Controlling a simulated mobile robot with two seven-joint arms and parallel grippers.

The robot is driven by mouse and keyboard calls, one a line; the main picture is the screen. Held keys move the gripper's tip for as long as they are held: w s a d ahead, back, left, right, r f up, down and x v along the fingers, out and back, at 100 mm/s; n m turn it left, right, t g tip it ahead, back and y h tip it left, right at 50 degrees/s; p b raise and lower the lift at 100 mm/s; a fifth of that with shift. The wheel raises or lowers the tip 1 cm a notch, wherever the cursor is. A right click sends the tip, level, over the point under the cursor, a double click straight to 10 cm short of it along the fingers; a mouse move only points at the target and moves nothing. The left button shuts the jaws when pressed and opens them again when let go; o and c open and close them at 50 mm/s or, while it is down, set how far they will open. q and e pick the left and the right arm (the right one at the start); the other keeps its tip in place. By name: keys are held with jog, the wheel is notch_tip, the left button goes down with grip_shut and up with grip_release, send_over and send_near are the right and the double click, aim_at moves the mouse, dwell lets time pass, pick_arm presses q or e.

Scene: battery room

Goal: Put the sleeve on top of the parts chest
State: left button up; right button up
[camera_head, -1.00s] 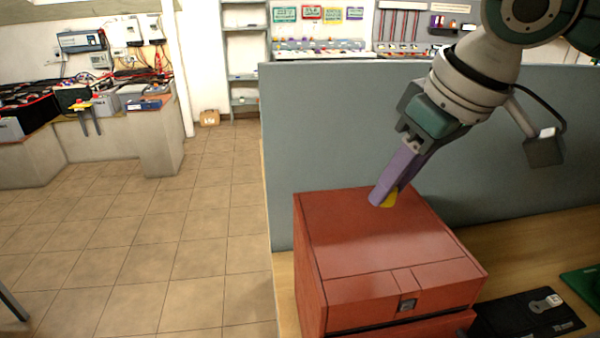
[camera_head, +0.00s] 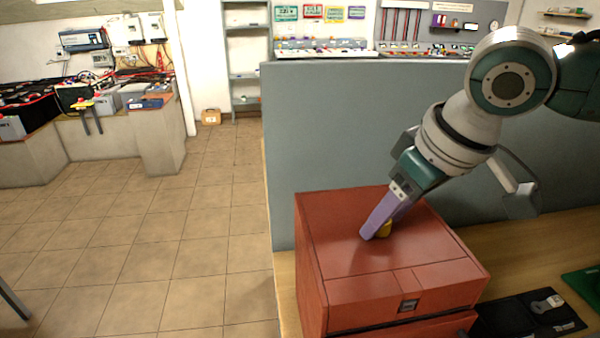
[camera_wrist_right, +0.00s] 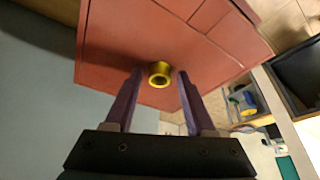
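The sleeve is a short yellow ring (camera_head: 385,229) at the top of the red parts chest (camera_head: 340,222). In the right wrist view the sleeve (camera_wrist_right: 160,74) shows its round open end, between the purple fingertips. My right gripper (camera_head: 376,228) reaches down over the chest's top from the upper right. Its fingers (camera_wrist_right: 160,76) stand either side of the sleeve with a narrow gap on each side, so it looks open. The sleeve seems to stand on the chest's top; its lower end is hidden. My left gripper is not in view.
A grey partition (camera_head: 330,130) stands right behind the chest. The chest is on a wooden bench (camera_head: 520,238), with a black case (camera_head: 530,315) and a green board (camera_head: 582,283) to its right. The chest's top around the sleeve is clear.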

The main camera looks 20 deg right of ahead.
jog(key=shift+o, duration=0.3)
jog(key=shift+r, duration=0.2)
jog(key=v, duration=1.1)
jog(key=s+a+f+n+y, duration=0.2)
jog(key=s+a+f, duration=0.5)
jog(key=a, duration=0.4)
jog(key=s+d+f+m+h, duration=0.2)
jog(key=s+d+f, duration=0.2)
jog(key=s, duration=0.5)
notch_tip(320, 180, down, 2)
jog(key=shift+s+m+g+h, duration=0.3)
jog(key=shift+s+m+h, duration=0.1)
jog(key=shift+s, duration=0.1)
